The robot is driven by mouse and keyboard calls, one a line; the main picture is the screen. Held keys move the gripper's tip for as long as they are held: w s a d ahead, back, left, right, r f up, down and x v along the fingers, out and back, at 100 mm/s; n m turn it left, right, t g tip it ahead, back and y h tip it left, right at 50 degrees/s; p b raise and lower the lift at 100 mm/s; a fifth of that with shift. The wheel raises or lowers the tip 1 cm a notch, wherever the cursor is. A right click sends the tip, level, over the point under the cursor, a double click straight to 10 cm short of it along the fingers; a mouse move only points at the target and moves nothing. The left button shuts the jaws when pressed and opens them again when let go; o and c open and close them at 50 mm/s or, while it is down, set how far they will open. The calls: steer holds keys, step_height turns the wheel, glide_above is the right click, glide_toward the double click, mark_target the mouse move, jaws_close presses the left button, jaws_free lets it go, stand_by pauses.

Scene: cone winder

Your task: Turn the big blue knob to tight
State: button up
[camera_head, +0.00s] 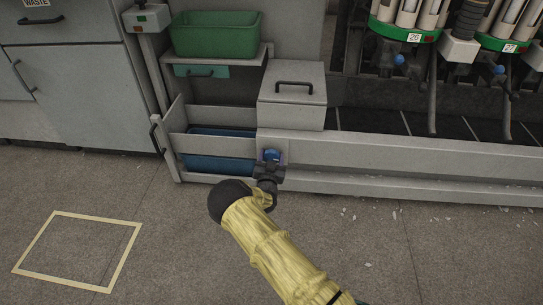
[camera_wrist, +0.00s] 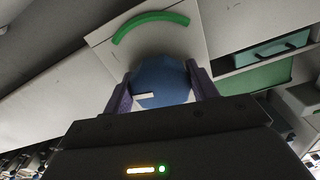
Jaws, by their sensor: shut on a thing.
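The big blue knob (camera_wrist: 160,82) sits on a pale plate (camera_wrist: 205,40) in the wrist view, with a white mark on its left side. A green arc (camera_wrist: 150,24) is painted on the plate beyond the knob. My gripper (camera_wrist: 161,92) is shut on the knob, with one purple-grey finger on each side of it. In the head view the knob (camera_head: 272,155) shows as a small blue patch on the low front of the machine, and my gripper (camera_head: 271,163) reaches it from the front. My gripper covers part of the knob there.
A grey box with a handle (camera_head: 292,96) stands just above the knob. A blue bin (camera_head: 220,150) sits behind a low rail at left, under a green bin (camera_head: 216,34). A yellow floor outline (camera_head: 78,251) lies at lower left. The floor in front is mostly clear.

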steer(key=m+p, duration=0.2)
steer(key=m, duration=0.2)
steer(key=shift+r+p, duration=0.15)
steer(key=shift+p, duration=0.25)
steer(key=m+p, duration=0.2)
steer(key=m, duration=0.3)
steer(key=m+p, duration=0.1)
steer(key=m, duration=0.3)
steer(key=shift+a+m+p, duration=0.1)
steer(key=shift+m+p, duration=0.2)
steer(key=shift+p, duration=0.05)
steer(key=m+p, duration=0.1)
steer(key=m, duration=0.3)
steer(key=shift+a, duration=0.1)
steer(key=o, duration=1)
